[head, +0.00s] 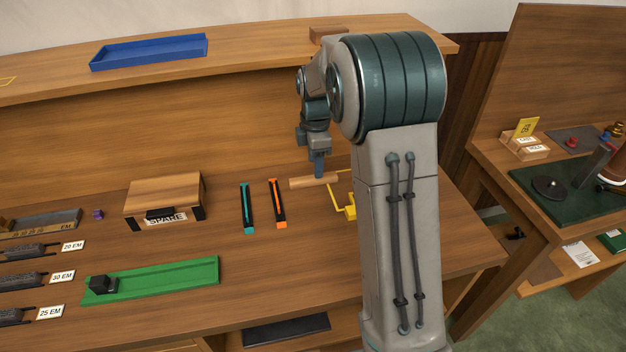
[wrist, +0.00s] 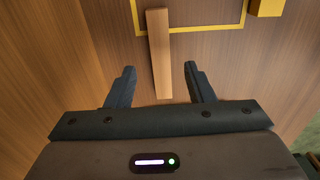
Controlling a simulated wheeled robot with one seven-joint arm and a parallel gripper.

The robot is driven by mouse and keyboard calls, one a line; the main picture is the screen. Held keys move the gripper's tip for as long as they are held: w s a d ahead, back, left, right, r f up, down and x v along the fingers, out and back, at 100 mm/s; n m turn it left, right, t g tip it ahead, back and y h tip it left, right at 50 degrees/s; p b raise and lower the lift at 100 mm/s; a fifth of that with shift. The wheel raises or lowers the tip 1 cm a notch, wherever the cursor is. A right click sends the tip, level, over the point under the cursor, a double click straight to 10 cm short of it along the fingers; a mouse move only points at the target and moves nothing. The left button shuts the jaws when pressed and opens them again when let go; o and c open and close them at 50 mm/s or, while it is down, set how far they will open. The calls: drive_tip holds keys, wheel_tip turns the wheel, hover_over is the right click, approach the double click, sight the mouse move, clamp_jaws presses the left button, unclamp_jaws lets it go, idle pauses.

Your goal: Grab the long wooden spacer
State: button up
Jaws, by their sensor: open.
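The long wooden spacer (head: 312,182) is a pale wooden bar on the bench, lying at the left side of a yellow outline. In the wrist view the spacer (wrist: 158,52) runs away from me, its near end between the two fingers. My gripper (head: 319,172) points down over the spacer in the head view. In the wrist view my gripper (wrist: 160,72) is open, with a finger on either side of the bar and visible gaps on both sides. I cannot tell the exact height of the fingertips above the bench.
A yellow block (head: 350,211) stands by the yellow outline, right of the spacer. An orange strip (head: 277,204) and a teal strip (head: 246,209) lie to the left. Further left are a wooden SPARE box (head: 164,192) and a green tray (head: 185,277). A raised shelf (head: 250,54) runs behind.

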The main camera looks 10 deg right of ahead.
sight(313, 180)
wheel_tip(313, 180, down, 4)
drive_tip(key=shift+a+f+p, duration=0.1)
drive_tip(key=shift+f+p, duration=0.15)
drive_tip(key=shift+p, duration=0.05)
clamp_jaws()
drive_tip(key=shift+r, duration=0.15)
